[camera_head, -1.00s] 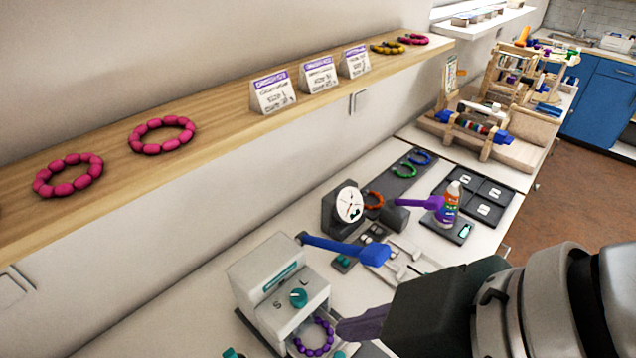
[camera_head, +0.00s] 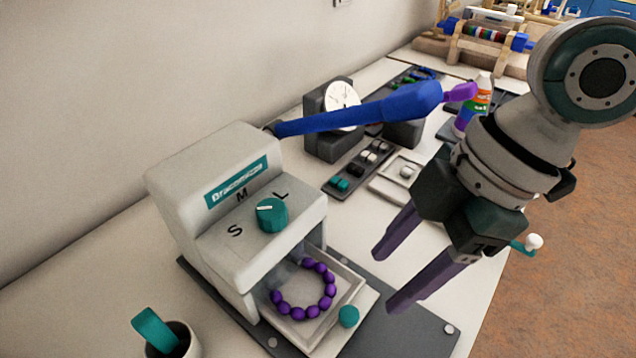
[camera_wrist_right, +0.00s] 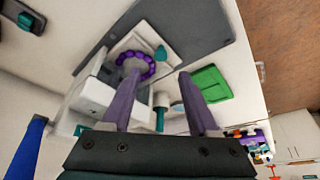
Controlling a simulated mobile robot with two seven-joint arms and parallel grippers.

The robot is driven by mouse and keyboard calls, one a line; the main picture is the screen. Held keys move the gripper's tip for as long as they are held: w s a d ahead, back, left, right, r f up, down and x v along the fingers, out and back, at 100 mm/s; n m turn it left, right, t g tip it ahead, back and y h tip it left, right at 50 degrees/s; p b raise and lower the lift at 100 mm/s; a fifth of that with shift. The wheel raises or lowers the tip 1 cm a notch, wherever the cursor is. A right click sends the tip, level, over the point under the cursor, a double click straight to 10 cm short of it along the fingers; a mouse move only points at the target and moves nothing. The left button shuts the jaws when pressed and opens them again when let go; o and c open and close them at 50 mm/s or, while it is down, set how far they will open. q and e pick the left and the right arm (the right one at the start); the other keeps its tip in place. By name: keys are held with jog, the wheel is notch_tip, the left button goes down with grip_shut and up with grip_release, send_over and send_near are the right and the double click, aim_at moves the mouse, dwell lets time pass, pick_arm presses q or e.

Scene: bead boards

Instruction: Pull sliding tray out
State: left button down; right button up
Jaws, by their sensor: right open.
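The white press-like machine (camera_head: 225,210) stands on a dark base plate with its sliding tray (camera_head: 349,279) partly out at the front. A purple bead bracelet (camera_head: 331,290) lies in the tray, and a round teal knob (camera_head: 348,316) sits on the tray's front. My right gripper (camera_head: 387,280) is open and empty, to the right of the tray and apart from the knob in the picture. In the right wrist view, the bracelet (camera_wrist_right: 150,67) and teal knob (camera_wrist_right: 161,53) show between and beyond the open fingers (camera_wrist_right: 156,76). My left gripper is not in view.
A long blue lever (camera_head: 370,112) extends from the machine toward the right. A teal dial (camera_head: 271,214) is on its front step. A cup with a teal item (camera_head: 158,333) stands at lower left. A dial gauge (camera_head: 341,101) and a bottle (camera_head: 473,105) stand behind.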

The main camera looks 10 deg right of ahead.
aim_at(352, 315)
jog(key=b+x, duration=0.1)
jog(key=x, duration=0.7)
jog(key=shift+a+f, duration=0.15)
jog(key=shift+f, duration=0.05)
jog(key=shift+c, duration=0.2)
grip_shut()
dwell(0.8)
jog(key=shift+s+r, duration=0.1)
jog(key=shift+s, duration=0.05)
